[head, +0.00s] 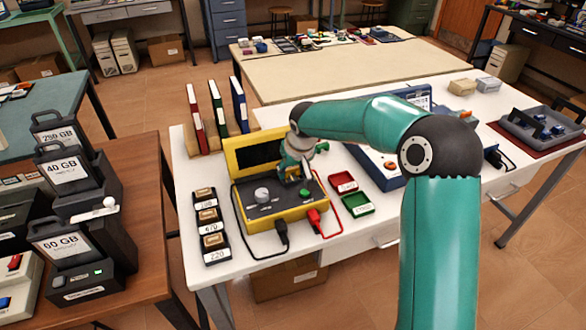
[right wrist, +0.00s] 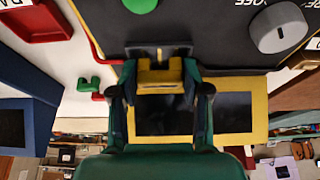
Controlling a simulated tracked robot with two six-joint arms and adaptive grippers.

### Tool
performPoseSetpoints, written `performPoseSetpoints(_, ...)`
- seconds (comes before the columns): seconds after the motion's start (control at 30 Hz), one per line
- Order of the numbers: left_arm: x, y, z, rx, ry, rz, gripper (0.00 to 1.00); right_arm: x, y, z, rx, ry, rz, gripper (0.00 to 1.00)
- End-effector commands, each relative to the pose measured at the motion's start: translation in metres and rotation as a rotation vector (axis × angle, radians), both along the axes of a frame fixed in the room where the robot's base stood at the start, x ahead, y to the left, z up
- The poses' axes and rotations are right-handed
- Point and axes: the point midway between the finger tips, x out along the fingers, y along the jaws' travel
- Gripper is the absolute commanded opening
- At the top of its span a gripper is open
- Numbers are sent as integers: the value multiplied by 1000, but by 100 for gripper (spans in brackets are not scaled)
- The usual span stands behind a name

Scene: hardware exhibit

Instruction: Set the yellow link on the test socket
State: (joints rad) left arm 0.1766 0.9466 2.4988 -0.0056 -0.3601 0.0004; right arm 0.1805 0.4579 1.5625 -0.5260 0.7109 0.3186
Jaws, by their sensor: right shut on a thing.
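The yellow link (right wrist: 160,76) sits between the fingertips of my right gripper (right wrist: 160,88) in the right wrist view. The gripper is shut on it. The link is at a dark slotted block on the tester's panel, which looks like the test socket (right wrist: 160,52); I cannot tell whether it is seated or just above it. In the head view my right gripper (head: 301,178) is over the right part of the yellow-cased tester (head: 290,215), near its green button (head: 304,192). The link is hidden there by the gripper. My left gripper is not in view.
A grey knob (head: 262,194) stands on the tester. Black and red plugs (head: 314,218) with leads are at its front. Labelled blocks (head: 211,222) stand left of it; red (head: 342,182) and green (head: 357,205) trays stand right. Binders (head: 217,108) stand behind.

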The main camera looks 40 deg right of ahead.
Motion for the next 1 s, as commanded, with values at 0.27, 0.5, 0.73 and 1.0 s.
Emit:
performPoseSetpoints(0.27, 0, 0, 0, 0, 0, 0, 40, 0, 0, 0, 0, 0, 0, 57)
performPoseSetpoints(0.5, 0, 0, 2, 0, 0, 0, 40, -2, 0, 5, 0, -1, 0, 57)
performPoseSetpoints(0.73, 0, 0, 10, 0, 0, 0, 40, -8, 2, 23, 0, -1, 0, 57)
performPoseSetpoints(1.0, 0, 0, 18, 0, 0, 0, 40, -16, 4, 43, 0, -1, 0, 57)
